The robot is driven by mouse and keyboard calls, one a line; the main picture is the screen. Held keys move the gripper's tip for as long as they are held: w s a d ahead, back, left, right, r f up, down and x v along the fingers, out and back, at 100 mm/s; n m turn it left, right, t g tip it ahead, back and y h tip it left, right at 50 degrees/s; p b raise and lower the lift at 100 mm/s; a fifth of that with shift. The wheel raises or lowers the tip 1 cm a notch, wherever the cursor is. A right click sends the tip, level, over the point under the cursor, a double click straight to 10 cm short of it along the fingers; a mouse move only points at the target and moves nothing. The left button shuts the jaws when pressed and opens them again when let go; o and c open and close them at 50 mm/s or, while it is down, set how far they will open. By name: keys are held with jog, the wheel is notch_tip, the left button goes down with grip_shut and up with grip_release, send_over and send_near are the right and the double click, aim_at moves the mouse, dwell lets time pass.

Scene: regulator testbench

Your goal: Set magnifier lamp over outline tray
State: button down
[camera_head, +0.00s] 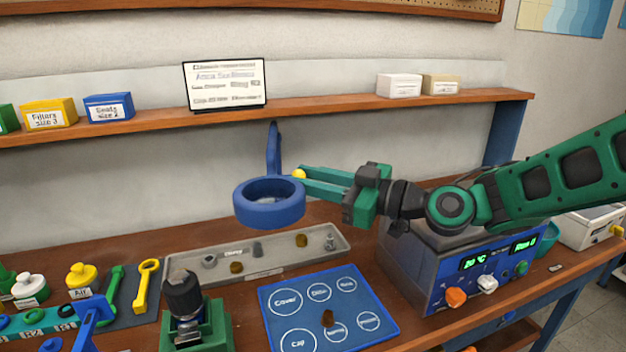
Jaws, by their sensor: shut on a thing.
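The magnifier lamp (270,216) has a thick blue ring head with a lens and a blue arm rising behind it. A small yellow knob (298,174) sits at the right of its ring. My green gripper (303,181) comes from the right and is shut on this knob; its fingers partly hide the contact. The blue outline tray (378,298) lies flat on the bench, with white labelled circles and a small brown part (327,318) on it. In the picture, the lamp head appears above and behind the outline tray, over the grey tray's area.
A long grey tray (180,268) with several small parts lies behind the outline tray. A dark cylinder in a green fixture (199,338) stands left of it. A blue-grey unit with green displays (470,270) stands right, beneath my arm. A shelf (330,107) crosses the wall.

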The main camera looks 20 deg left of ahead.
jog(key=shift+w+d, duration=0.1)
jog(key=shift+w, duration=0.25)
jog(key=c, duration=1.8)
grip_release()
jog(key=shift+o, duration=0.2)
jog(key=shift+s, duration=0.1)
jog(key=shift+s, duration=0.1)
jog(key=shift+r, duration=0.1)
jog(key=s+a+r, duration=0.1)
jog(key=s+r, duration=0.2)
jog(key=s+a+r, duration=0.2)
jog(key=s+r, duration=0.2)
jog(key=s+a+r, duration=0.2)
jog(key=s+r, duration=0.1)
jog(key=shift+s+r, duration=0.25)
jog(key=shift+r, duration=0.15)
